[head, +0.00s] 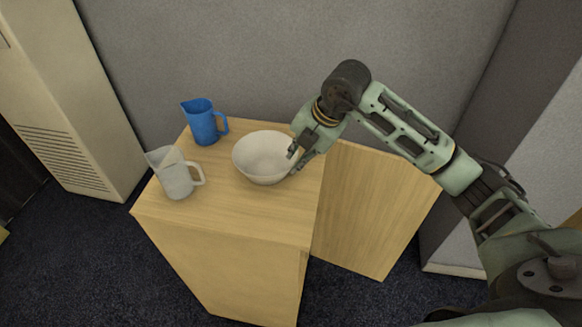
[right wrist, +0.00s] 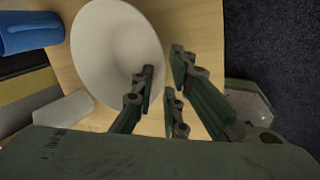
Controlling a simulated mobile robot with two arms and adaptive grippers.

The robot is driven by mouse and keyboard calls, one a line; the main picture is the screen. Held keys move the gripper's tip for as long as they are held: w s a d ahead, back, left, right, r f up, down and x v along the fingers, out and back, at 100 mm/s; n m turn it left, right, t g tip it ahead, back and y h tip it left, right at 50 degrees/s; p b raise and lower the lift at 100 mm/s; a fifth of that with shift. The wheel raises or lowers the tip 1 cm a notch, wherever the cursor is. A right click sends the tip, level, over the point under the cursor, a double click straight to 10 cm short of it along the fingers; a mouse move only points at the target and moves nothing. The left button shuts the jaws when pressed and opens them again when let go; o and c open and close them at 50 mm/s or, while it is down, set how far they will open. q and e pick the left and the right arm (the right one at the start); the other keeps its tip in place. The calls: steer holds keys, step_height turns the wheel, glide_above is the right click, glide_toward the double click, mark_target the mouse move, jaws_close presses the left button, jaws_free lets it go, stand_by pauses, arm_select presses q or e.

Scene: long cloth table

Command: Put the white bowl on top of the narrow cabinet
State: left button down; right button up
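The white bowl (head: 262,153) sits upright on the top of the narrow wooden cabinet (head: 240,217), near its right edge. My right gripper (head: 295,162) is at the bowl's right rim, pointing down. In the right wrist view the fingers of the gripper (right wrist: 160,88) are spread apart. One finger overlaps the inside of the bowl (right wrist: 112,45) and the others are outside its rim. Whether any finger touches the rim I cannot tell. My left gripper is not in view.
A blue jug (head: 204,122) and a clear whitish jug (head: 175,174) stand on the cabinet top, left of the bowl. A wooden panel (head: 365,210) stands to the right of the cabinet. A grey wall (head: 260,60) is behind. The front of the top is clear.

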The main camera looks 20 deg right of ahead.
steer(key=b+v, duration=0.1)
steer(key=v, duration=0.4)
